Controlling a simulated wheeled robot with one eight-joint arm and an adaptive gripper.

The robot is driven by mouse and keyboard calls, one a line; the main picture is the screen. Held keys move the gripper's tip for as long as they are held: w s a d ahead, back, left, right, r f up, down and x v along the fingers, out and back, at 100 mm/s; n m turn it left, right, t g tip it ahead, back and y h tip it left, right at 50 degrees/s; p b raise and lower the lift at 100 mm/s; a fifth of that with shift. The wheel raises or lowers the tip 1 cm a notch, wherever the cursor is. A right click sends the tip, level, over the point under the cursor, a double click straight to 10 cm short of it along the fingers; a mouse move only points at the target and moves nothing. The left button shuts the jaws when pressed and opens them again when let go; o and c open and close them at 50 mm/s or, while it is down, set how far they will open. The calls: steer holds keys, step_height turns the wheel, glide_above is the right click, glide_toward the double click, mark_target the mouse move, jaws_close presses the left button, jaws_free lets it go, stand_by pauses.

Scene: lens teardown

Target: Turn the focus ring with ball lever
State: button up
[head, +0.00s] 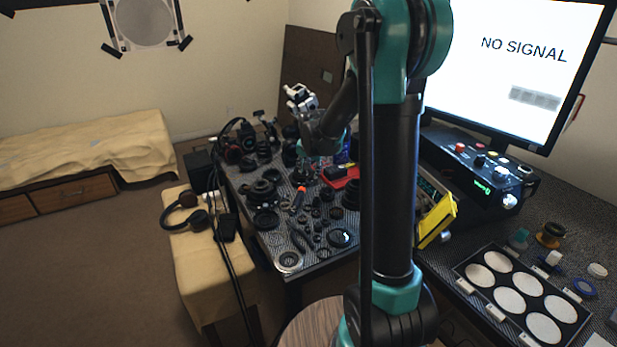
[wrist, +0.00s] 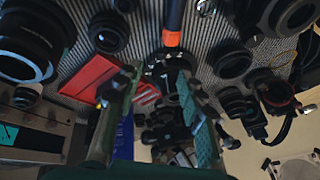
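My gripper (wrist: 156,82) is open in the wrist view, its two teal-lined fingers apart with a gap between them. Beyond and between the fingers is a cluster of dark parts (wrist: 165,125), partly hidden by the fingers. I cannot pick out the focus ring or its ball lever with certainty among the black lens parts. In the head view my gripper (head: 322,148) is over the far part of the crowded table (head: 268,238), partly hidden by my own arm. Contact between the fingers and any part cannot be made out.
Black lens barrels (wrist: 28,45) and rings crowd the table. A red tray (wrist: 95,78) and an orange-tipped tool (wrist: 172,30) lie close to the fingers. Headphones (head: 183,213) rest on a beige bench. A control box (head: 485,170) and monitor (head: 520,60) stand at right. Floor at left is clear.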

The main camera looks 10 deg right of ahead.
steer(key=shift+v, duration=1.8)
steer(key=shift+w+d, duration=0.1)
steer(key=shift+c, duration=1.3)
steer(key=w+d+m, duration=0.1)
steer(key=m, duration=0.1)
steer(key=w+d+m+g, duration=0.1)
steer(key=d+m, duration=0.1)
steer(key=w+d+m+g+y, duration=0.1)
steer(key=shift+d+f+m, duration=0.2)
steer(key=shift+f+m, duration=0.15)
steer(key=shift+m, duration=0.05)
jaws_close()
steer(key=w+d+m+g+y, duration=0.2)
steer(key=d+m+g+y, duration=0.1)
steer(key=d+m, duration=0.35)
steer(key=shift+m, duration=0.35)
steer(key=x, duration=0.9)
steer(key=shift+w+a, duration=0.2)
steer(key=shift+a, duration=0.2)
steer(key=shift+a+f, duration=0.15)
steer(key=shift+a, duration=0.45)
steer(key=shift+a+f, duration=0.2)
steer(key=shift+a, duration=0.4)
steer(key=shift+w+a+f, duration=0.15)
steer(key=shift+a, duration=0.65)
